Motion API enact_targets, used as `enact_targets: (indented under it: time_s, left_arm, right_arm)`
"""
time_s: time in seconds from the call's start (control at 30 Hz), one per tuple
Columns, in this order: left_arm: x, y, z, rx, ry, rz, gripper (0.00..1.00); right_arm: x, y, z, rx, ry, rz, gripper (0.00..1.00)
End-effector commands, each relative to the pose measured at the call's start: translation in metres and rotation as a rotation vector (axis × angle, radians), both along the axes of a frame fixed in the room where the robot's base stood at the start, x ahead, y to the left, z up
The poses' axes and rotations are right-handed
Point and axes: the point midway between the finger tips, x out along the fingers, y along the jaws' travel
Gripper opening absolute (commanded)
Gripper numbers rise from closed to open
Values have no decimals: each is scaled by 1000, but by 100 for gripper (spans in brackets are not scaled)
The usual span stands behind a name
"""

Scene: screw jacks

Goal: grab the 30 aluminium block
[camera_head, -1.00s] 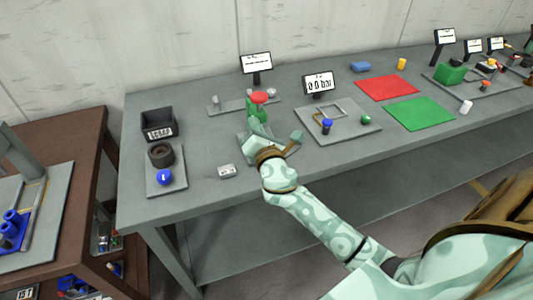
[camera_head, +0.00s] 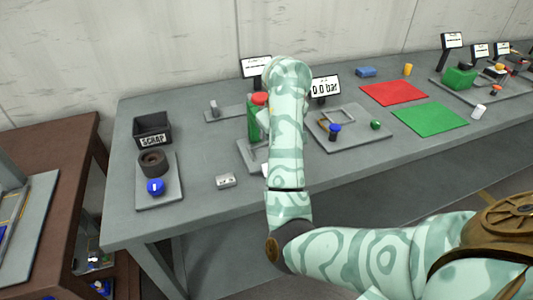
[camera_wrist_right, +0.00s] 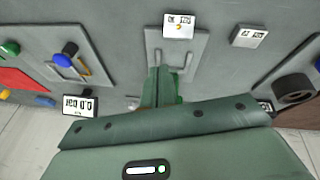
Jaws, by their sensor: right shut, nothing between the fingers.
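A small grey block (camera_head: 226,181) with a pale marked face lies on the grey table left of my right arm. It also shows in the right wrist view (camera_wrist_right: 248,37); its marking is too small to read. My right gripper (camera_wrist_right: 160,84) is shut and empty, pointing over the bench away from this block. In the head view my right forearm hides the gripper. A white labelled piece (camera_wrist_right: 179,26) sits at the slotted grey plate. My left gripper is not in view.
A scrap bin (camera_head: 153,130) and a plate with a dark ring and blue knob (camera_head: 155,187) stand at left. A pressure display (camera_head: 325,88), a plate with a blue knob (camera_head: 335,130), red mat (camera_head: 393,93) and green mat (camera_head: 430,118) lie to the right.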

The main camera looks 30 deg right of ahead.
Motion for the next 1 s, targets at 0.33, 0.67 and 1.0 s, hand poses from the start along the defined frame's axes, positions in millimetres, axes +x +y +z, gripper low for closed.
enact_targets:
  time_s: [0.33, 0.67, 1.0]
  left_arm:
    - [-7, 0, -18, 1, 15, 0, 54]
    - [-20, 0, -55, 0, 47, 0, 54]
    - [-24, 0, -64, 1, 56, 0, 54]
  right_arm:
    - [10, 19, -27, 179, -40, -199, 0]
    - [29, 15, -84, 176, -38, -196, 0]
    - [36, 13, -97, 176, -44, -195, 0]
